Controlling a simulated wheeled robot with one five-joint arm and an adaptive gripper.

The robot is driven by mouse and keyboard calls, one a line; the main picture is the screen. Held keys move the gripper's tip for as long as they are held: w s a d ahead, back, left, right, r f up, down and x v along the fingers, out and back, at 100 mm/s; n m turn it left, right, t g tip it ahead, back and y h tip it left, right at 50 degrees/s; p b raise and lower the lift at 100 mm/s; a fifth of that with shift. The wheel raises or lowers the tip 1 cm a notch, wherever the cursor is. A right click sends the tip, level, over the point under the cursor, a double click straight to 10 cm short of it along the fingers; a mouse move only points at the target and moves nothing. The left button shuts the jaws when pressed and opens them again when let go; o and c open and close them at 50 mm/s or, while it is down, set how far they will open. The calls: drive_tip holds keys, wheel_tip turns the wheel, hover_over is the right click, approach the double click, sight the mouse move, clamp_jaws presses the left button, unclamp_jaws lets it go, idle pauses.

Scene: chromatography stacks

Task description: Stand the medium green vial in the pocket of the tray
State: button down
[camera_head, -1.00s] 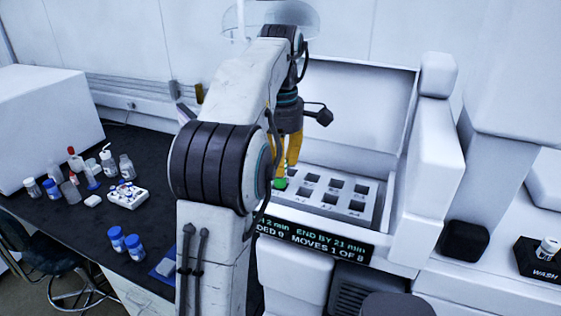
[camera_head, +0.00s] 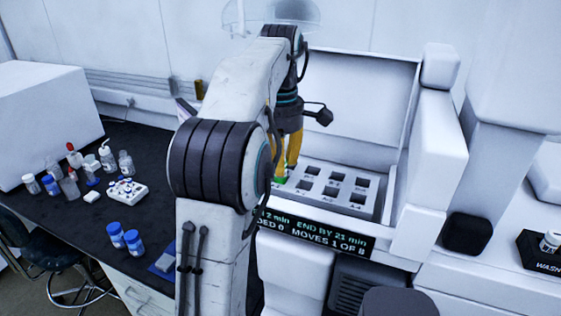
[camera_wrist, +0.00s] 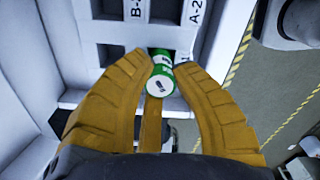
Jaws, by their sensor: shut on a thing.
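The green vial (camera_wrist: 161,84) shows in the wrist view between my yellow fingers, its pale round end with a dark mark facing the camera. My gripper (camera_wrist: 164,66) is shut on it. In the head view my gripper (camera_head: 287,168) points down at the left front corner of the white tray (camera_head: 373,206), with a bit of green (camera_head: 280,180) at its tips.
Several square pockets in the tray look empty. A raised white housing (camera_head: 430,150) stands right of the tray, and a text display (camera_head: 315,236) runs along its front. The dark bench (camera_head: 70,215) at left holds several bottles and a white rack (camera_head: 127,191).

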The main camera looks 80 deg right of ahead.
drive_tip(key=shift+f+b, duration=0.4)
drive_tip(key=shift+f, duration=0.25)
drive_tip(key=c, duration=0.5)
unclamp_jaws()
drive_tip(key=shift+c, duration=0.2)
wheel_tip(320, 180, up, 3)
drive_tip(key=p, duration=0.3)
drive_tip(key=shift+f, duration=0.1)
drive_tip(key=shift+r, duration=2.1)
